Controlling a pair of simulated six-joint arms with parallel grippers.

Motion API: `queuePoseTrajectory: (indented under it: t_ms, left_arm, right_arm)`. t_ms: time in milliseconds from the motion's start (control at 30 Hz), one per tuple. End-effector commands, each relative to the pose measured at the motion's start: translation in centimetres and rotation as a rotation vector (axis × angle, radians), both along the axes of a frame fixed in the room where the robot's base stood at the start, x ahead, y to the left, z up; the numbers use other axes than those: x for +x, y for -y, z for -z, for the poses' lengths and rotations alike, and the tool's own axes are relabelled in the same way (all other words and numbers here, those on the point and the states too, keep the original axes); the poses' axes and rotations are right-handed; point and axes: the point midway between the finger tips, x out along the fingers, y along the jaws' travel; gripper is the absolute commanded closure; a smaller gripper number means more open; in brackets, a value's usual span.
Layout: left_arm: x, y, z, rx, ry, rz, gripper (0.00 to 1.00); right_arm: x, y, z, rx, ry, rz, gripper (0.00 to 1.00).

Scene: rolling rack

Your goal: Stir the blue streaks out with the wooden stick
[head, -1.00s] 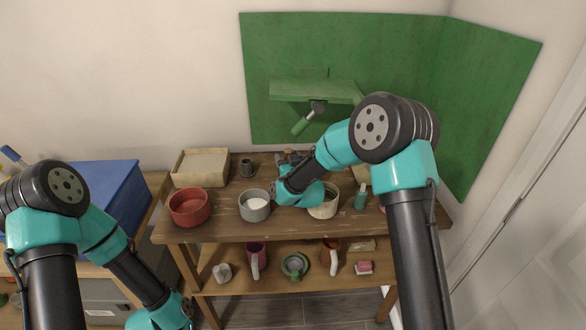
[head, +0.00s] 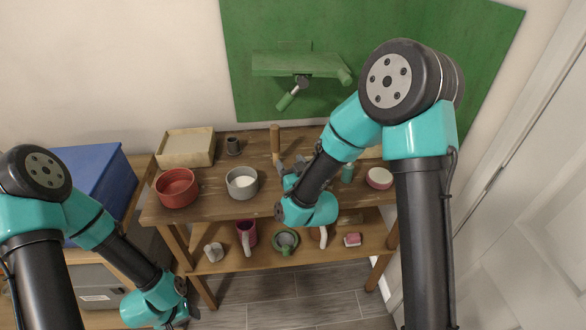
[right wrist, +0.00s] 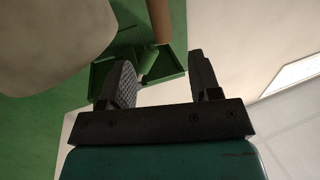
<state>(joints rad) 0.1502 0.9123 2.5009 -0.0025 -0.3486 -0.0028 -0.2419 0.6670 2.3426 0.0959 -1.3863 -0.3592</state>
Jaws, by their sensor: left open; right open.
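A brown wooden stick (head: 275,140) stands up near the back of the tabletop, just behind my right gripper (head: 287,172). A brown rod also shows beyond the fingers in the right wrist view (right wrist: 158,20); it appears to be the stick. My right gripper is open, and nothing shows between its fingers (right wrist: 160,85). A grey pot (head: 242,184) with white contents stands left of it. I cannot make out blue streaks. My right arm hides part of the tabletop, including where a cream pot stood. My left gripper (head: 182,318) is low at the bottom left, open, away from the table.
A teal bottle (head: 347,174) and a small white-filled bowl (head: 379,178) are on the right. Mugs (head: 246,236) stand on the lower shelf.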

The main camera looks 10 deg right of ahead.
Motion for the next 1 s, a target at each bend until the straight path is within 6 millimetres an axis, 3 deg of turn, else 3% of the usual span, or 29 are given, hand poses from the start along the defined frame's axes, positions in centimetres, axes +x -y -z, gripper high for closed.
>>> queuePoseTrajectory:
  t_ms: [200, 1000]
  left_arm:
    - [0.0, 0.0, 0.0, 0.0, 0.0, 0.0, 0.57]
    - [0.0, 0.0, 0.0, 0.0, 0.0, 0.0, 0.57]
  right_arm:
    - [-1.8, 0.3, 0.0, 0.0, 0.0, 0.0, 0.43]
    - [-2.1, -0.2, 0.5, -0.007, -0.022, -0.011, 0.43]
